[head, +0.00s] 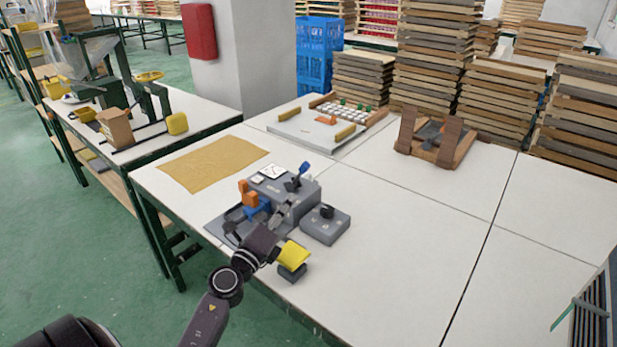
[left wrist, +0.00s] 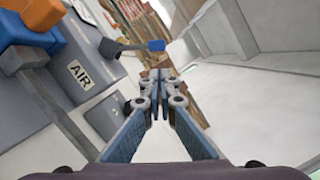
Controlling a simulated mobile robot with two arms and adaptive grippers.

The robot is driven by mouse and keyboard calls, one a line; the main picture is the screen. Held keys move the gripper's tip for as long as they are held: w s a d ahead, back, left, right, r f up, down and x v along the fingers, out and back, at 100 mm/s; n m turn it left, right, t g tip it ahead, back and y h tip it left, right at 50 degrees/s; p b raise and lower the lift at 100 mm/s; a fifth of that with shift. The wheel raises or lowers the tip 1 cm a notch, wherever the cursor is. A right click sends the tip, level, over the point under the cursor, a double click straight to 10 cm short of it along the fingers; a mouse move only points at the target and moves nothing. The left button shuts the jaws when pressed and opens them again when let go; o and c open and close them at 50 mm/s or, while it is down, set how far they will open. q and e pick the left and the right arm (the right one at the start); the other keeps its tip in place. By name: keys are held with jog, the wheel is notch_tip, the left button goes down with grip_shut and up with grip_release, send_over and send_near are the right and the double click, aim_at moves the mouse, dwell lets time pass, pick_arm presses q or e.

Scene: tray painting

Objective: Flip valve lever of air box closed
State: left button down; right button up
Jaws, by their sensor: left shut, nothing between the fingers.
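The air box (head: 300,190) is a grey box on the white table, left of the picture's middle. In the left wrist view, the air box (left wrist: 95,95) carries a white AIR label. Its valve lever (head: 304,170) has a blue tip and sticks up from the box. In the left wrist view the lever (left wrist: 155,45) points sideways to the right, just beyond my fingertips. My left gripper (head: 288,208) is at the box's near side. In the left wrist view the left gripper (left wrist: 159,76) is shut and empty, apart from the lever. My right gripper does not show.
An orange and blue fixture (head: 250,195) stands left of the box. A smaller grey box (head: 326,224) with a black knob and a yellow block (head: 293,254) are close by. A brown sheet (head: 212,164) lies behind left.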

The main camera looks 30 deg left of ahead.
aim_at(299, 174)
pick_arm(q)
jog(key=w+a+r, duration=0.1)
jog(key=w, duration=0.9)
jog(key=shift+a, duration=0.2)
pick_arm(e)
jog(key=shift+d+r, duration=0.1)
